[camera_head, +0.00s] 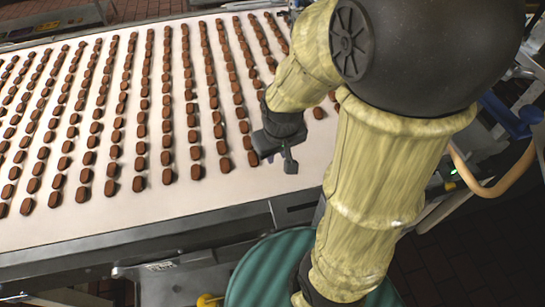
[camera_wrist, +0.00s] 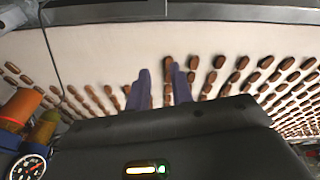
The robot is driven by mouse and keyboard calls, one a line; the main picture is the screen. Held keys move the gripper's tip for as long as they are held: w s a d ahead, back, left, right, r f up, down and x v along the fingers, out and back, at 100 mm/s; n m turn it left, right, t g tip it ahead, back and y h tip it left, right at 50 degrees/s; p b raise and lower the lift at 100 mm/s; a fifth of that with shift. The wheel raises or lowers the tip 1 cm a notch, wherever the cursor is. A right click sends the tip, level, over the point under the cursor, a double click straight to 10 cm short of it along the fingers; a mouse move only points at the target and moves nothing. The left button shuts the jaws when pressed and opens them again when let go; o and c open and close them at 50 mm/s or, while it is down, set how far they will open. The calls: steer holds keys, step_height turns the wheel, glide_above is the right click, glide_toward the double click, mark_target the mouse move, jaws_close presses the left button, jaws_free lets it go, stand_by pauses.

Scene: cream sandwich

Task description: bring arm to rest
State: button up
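My gripper (camera_head: 278,158) hangs above the right part of the white conveyor belt (camera_head: 228,200) in the head view. In the wrist view its two purple-grey fingers (camera_wrist: 160,85) stand apart with a gap between them. The gripper is open, and I see nothing held in it. Brown cream sandwich biscuits (camera_head: 168,176) lie on the belt in many long rows. In the wrist view a biscuit (camera_wrist: 167,62) lies just beyond the fingertips. My arm is bent and hides the belt's right end in the head view.
The belt's grey metal side rail (camera_head: 150,235) runs along its near edge. A green ribbed round surface (camera_head: 268,270) is below the belt, partly behind my arm. A tan curved tube (camera_head: 490,188) and blue parts are at the right. A pressure gauge (camera_wrist: 28,167) is at the wrist view's lower left.

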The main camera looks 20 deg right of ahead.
steer(key=shift+s+a+m, duration=0.6)
steer(key=shift+a, duration=0.25)
steer(key=shift+f, duration=0.1)
steer(key=b+x, duration=0.2)
steer(key=s+b+x, duration=0.1)
steer(key=b+x, duration=0.1)
steer(key=shift+w+f, duration=0.1)
steer(key=shift+f, duration=0.05)
steer(key=p+v, duration=0.2)
steer(key=w+p+v, duration=0.1)
steer(key=p+v, duration=0.1)
steer(key=v, duration=0.1)
steer(key=shift+p, duration=0.35)
